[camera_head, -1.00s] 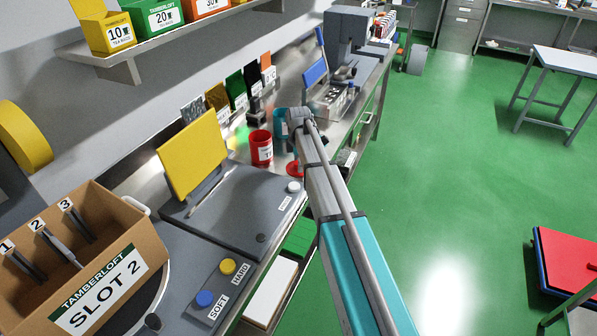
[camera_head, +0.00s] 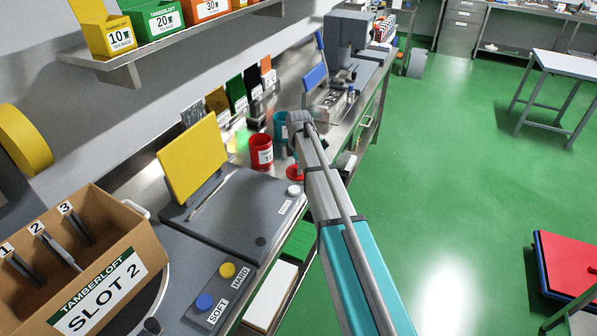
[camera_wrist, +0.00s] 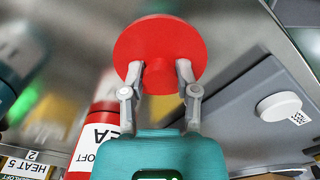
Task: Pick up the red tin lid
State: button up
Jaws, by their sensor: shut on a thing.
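The red tin lid (camera_wrist: 158,38) is a flat round disc with a knob, seen large at the top middle of the wrist view. My gripper (camera_wrist: 160,78) is shut on the lid's knob, one finger at each side. In the head view the lid (camera_head: 294,173) shows as a small red patch beside my arm, and the fingers are hidden there. A red tin (camera_head: 261,151) stands upright on the steel bench just left of the lid. The tin also shows in the wrist view (camera_wrist: 104,115), left of the fingers.
A grey machine with a raised yellow panel (camera_head: 193,158) and a white knob (camera_head: 294,190) stands in front of the tin. A cardboard SLOT 2 box (camera_head: 150,236) is at the lower left. Pouches (camera_head: 237,93) line the wall. Green floor lies open to the right.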

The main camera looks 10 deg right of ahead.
jog(key=shift+c, duration=0.3)
jog(key=shift+r, duration=0.2)
notch_tip(320, 180, up, 2)
jog(key=p, duration=0.2)
jog(key=shift+p, duration=0.3)
jog(key=s+a+r+p, duration=0.2)
jog(key=s+r+p, duration=0.3)
jog(key=s, duration=0.1)
jog(key=s+a+r+p, duration=0.2)
jog(key=s+r+p, duration=0.3)
jog(key=s, duration=0.2)
jog(key=shift+a+r, duration=0.3)
jog(key=shift+a, duration=0.05)
jog(key=shift+s, duration=0.1)
jog(key=shift+f, duration=0.1)
